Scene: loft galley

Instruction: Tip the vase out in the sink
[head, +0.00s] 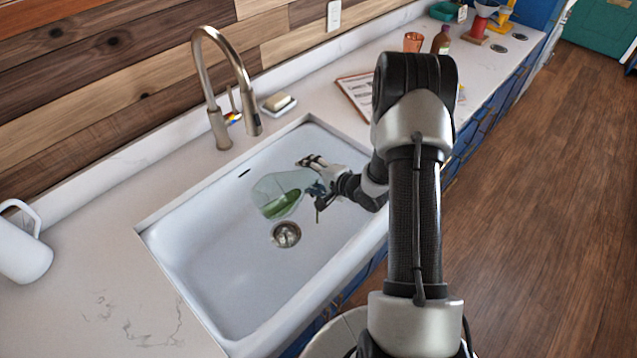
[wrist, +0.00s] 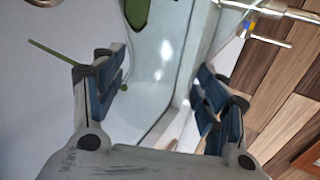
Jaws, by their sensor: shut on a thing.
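The vase (head: 272,186) is clear, faintly green glass. It is tilted well over on its side inside the white sink (head: 215,275), just above and behind the drain (head: 286,234) in the head view. Something green (head: 282,205) shows in it; I cannot tell whether it is liquid or plant. My gripper (head: 318,190) is shut on the vase from the right. In the wrist view the clear glass (wrist: 160,75) runs between my blue-padded fingers (wrist: 162,92), with green (wrist: 137,12) at the top. A thin green stem-like piece (wrist: 52,53) shows by the left finger.
A tall tap (head: 216,110) stands behind the sink, with a soap dish (head: 278,103) beside it. A white jug (head: 22,250) stands on the left counter. A printed sheet (head: 357,92), an orange glass (head: 413,42) and a bottle (head: 441,40) are beyond the sink.

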